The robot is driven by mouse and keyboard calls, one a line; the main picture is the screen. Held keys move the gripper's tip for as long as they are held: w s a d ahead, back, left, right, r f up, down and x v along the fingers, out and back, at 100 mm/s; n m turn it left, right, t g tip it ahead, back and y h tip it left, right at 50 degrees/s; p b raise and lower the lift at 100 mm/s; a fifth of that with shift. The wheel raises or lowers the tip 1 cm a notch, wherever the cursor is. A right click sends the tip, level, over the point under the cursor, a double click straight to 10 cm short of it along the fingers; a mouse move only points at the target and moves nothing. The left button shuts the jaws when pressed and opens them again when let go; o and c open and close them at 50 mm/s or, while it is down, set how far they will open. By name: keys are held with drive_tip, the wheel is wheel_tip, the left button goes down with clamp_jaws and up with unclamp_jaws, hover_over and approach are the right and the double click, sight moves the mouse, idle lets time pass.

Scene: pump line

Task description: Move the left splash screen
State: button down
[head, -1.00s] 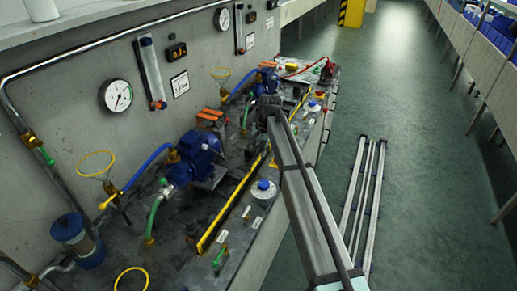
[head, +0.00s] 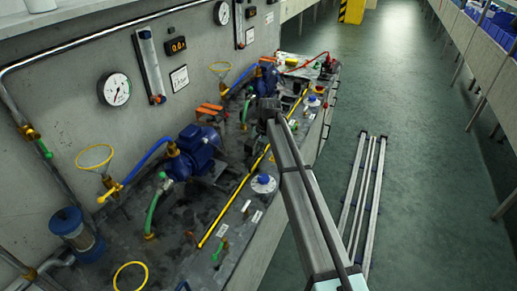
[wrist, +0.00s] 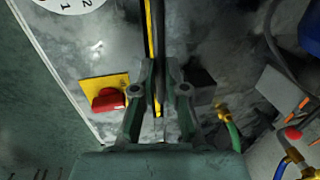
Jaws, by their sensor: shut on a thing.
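The left splash screen is seen nearly edge-on as a narrow dark bar (wrist: 161,28) in the wrist view, running up from between my fingertips. My gripper (wrist: 160,70) is shut on it, with one finger on either side. A long yellow strip (head: 234,197) runs along the bench in front of the blue pump motor (head: 197,145). In the wrist view the strip lies beside and below the bar. In the head view my gripper (head: 266,108) is above the strip's far end, and my arm hides part of the bench. The screen's clear face cannot be made out.
A red knob on a yellow plate (wrist: 108,98) and a white dial (wrist: 62,4) lie on the front-edge side. A green hose (wrist: 233,134) is on the other side. The second blue pump (head: 268,76) stands farther along the bench.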

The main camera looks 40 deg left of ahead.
drive_tip(key=shift+f, duration=0.25)
drive_tip(key=c, duration=1.2)
unclamp_jaws()
drive_tip(key=shift+f, duration=0.15)
drive_tip(key=v, duration=1.2)
drive_tip(key=shift+a, duration=0.1)
